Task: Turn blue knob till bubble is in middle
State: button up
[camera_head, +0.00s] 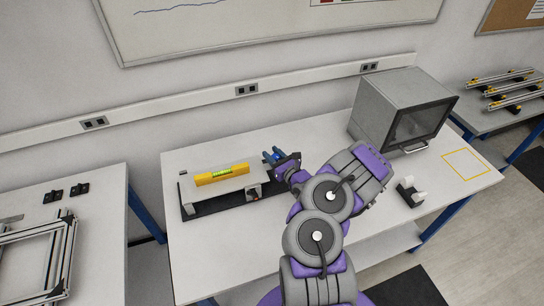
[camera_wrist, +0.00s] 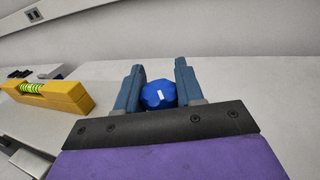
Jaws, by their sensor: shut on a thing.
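The blue knob (camera_wrist: 158,94) sits between the two blue-grey fingers of my gripper (camera_wrist: 159,80) in the wrist view. A small white mark shows on its face. My gripper (camera_head: 274,156) is shut on the knob, at the right end of the levelling fixture (camera_head: 220,190) in the head view. A yellow spirit level (camera_head: 222,174) lies on top of the fixture. It also shows at the left of the wrist view (camera_wrist: 68,97). Its green vial (camera_wrist: 32,88) has dark lines. The bubble's exact place is too small to tell.
The fixture stands on a white table (camera_head: 205,260). A grey box with a dark window (camera_head: 400,108) stands at the back right. A small black and white item (camera_head: 410,192) lies right of my arm. A side table at left holds metal frames (camera_head: 45,255).

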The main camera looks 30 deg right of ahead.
jog(key=shift+s+d+f+m+g+h+p, duration=0.15)
jog(key=shift+m+g+h+p, duration=0.2)
jog(key=shift+m+h, duration=1.05)
jog(key=shift+w+d+m+g+h+p, duration=0.1)
jog(key=shift+m+g+h+p, duration=0.2)
jog(key=shift+m+h, duration=1.05)
jog(key=h, duration=0.3)
jog(key=shift+s+d+g, duration=0.1)
jog(key=shift+d+g, duration=0.1)
jog(key=shift+g, duration=0.05)
jog(key=shift+m+h, duration=0.25)
jog(key=o, duration=1)
jog(key=shift+d, duration=0.1)
jog(key=shift+o, duration=0.2)
